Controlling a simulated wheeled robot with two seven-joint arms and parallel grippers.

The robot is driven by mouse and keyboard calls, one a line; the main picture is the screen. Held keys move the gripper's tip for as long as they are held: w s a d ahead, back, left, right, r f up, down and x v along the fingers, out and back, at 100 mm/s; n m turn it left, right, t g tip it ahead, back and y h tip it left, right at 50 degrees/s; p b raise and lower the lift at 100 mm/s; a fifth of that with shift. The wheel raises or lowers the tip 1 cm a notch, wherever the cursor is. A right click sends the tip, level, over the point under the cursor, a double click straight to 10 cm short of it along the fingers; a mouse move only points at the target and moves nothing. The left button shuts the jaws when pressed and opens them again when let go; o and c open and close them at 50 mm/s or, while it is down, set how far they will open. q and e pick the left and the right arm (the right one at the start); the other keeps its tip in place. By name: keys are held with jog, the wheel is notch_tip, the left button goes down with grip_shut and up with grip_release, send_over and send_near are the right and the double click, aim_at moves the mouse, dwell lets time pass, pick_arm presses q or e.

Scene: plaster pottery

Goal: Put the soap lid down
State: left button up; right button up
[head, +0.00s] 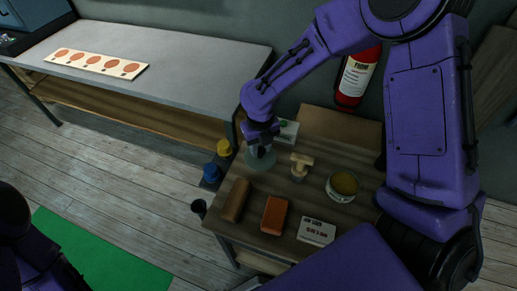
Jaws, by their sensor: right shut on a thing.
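A small wooden table stands in the middle right. My right gripper (262,150) points down over its back left part. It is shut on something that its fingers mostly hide. A round grey-green piece (262,163), which looks like the soap lid, shows right under the fingertips. I cannot tell whether it touches the tabletop (300,198). Part of my left arm shows at the lower left edge, but its gripper is not in view.
On the wooden table are a pale wooden-handled tool (301,164), a round tub (342,187), a brown block (236,200), an orange-brown block (274,215), a white labelled box (316,232) and a white-green packet (288,131). Yellow (224,147) and blue (210,172) containers hang at its left side.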

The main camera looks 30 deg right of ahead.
jog(key=w+f, duration=0.2)
jog(key=w+f+p, duration=0.1)
jog(key=f, duration=0.1)
jog(key=shift+w+d, duration=0.15)
jog(key=shift+d, duration=0.2)
notch_tip(320, 180, down, 2)
jog(key=shift+f+p, duration=0.1)
jog(key=shift+p, duration=0.45)
jog(key=shift+s, duration=0.25)
jog(key=shift+f, duration=0.2)
jog(key=o, duration=1.1)
jog(key=shift+w, duration=0.2)
jog(key=shift+c, duration=0.2)
jog(key=shift+s+r, duration=0.15)
jog(key=shift+r, duration=0.05)
jog(key=shift+r+b, duration=0.35)
notch_tip(320, 180, up, 11)
jog(key=b, duration=0.2)
jog(key=shift+r, duration=0.15)
